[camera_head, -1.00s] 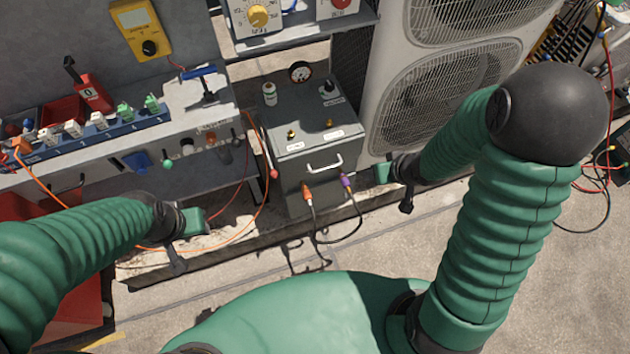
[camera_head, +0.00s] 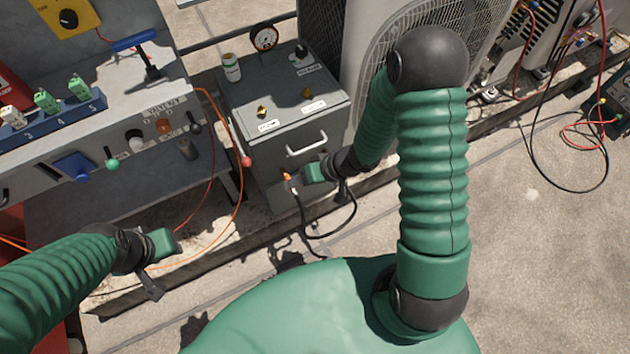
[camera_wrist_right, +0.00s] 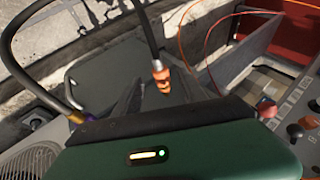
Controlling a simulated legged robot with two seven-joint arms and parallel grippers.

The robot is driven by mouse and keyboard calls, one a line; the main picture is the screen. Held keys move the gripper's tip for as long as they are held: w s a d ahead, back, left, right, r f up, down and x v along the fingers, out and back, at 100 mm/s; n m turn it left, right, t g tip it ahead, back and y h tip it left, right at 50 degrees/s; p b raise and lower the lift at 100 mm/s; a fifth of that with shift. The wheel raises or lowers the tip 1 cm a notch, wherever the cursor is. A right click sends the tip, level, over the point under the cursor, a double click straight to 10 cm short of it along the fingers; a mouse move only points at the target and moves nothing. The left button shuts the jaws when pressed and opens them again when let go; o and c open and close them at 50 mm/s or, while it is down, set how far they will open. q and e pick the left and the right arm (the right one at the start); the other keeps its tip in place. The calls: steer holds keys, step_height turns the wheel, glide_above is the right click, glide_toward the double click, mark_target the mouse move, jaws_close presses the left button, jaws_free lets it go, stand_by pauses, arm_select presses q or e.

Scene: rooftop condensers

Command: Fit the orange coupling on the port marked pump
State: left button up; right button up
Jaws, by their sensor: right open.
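The orange coupling (camera_head: 287,177) is at the front of the grey box (camera_head: 275,205), with a black hose (camera_head: 306,222) hanging from it. In the right wrist view the orange coupling (camera_wrist_right: 161,76) shows ahead of the dark fingers, near the middle. My right gripper (camera_head: 297,178) is open, close beside the coupling; contact cannot be told. Two brass ports, left (camera_head: 262,111) and right (camera_head: 308,92), stand on the box top by white labels too small to read.
A condenser unit (camera_head: 365,60) stands behind right. The right floor is mostly clear.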

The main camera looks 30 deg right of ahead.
steer(key=b+x, duration=0.1)
steer(key=x, duration=0.2)
steer(key=shift+c, duration=0.3)
jaws_close()
stand_by(0.3)
